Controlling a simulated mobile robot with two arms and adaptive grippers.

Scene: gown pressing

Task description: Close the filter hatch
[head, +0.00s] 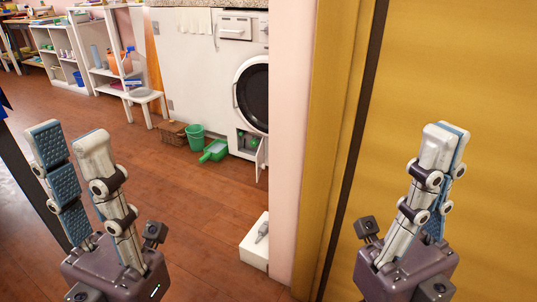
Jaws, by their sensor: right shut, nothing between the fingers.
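The washing machine (229,100) with its dark round door stands in the background, left of the wall edge. Low on its front, the small white filter hatch (262,152) stands open, swung outward. Green parts show in the recess behind it. The wall partly cuts off the machine's right side. My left gripper (68,132) is open and empty in the left foreground, far from the hatch. My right gripper (447,128) is shut with nothing in it, in front of the yellow panel and also far from the hatch.
A green dustpan (214,151), a green bucket (195,137) and a wicker basket (172,133) sit on the floor by the machine. A pink wall end (291,170) and yellow panel (460,80) block the right. A white box (254,250) lies nearer. The wooden floor between is mostly clear.

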